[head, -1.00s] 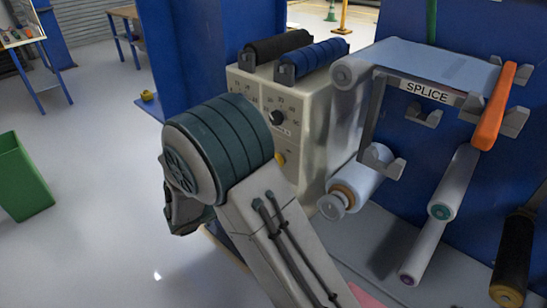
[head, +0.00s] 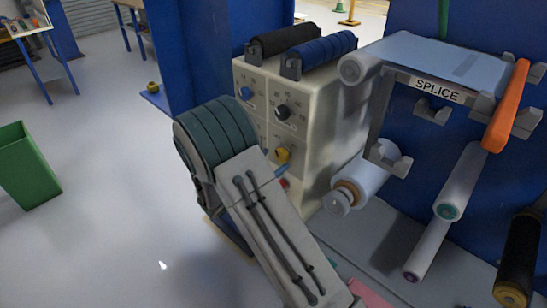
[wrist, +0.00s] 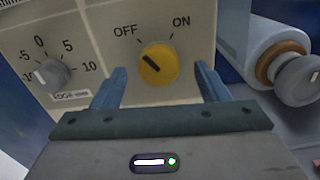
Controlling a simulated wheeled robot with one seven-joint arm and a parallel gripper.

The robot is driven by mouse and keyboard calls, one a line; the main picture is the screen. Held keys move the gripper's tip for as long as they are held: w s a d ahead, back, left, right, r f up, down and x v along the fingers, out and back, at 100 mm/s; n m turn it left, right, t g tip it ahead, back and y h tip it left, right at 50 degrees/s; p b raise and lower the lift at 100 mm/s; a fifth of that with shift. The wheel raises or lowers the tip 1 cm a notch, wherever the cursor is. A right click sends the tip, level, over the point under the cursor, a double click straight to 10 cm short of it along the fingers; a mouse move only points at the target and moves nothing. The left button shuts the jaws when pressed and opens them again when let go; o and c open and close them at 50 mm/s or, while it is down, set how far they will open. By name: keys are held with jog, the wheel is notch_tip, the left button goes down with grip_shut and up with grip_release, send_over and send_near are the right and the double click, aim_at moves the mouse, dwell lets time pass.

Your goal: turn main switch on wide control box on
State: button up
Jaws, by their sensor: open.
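The wide control box (head: 340,115) is beige and stands at the middle of the head view. Its yellow switch knob (wrist: 158,65) has OFF at upper left and ON at upper right in the wrist view. The dark mark on the knob points up-left, towards OFF. The knob also shows in the head view (head: 283,155), just above a blue finger. My gripper (wrist: 161,72) is open, with one blue finger on each side of the knob. Whether the fingers touch it I cannot tell. In the head view my arm hides most of the gripper.
A grey dial (wrist: 46,74) with a numbered scale lies left of the switch. A roller (wrist: 285,63) sticks out at right. In the head view, a black dial (head: 282,112) is above the switch and a red part (head: 285,183) below. The SPLICE rack (head: 437,91) stands to the right.

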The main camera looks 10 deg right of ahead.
jog(key=shift+x, duration=1.15)
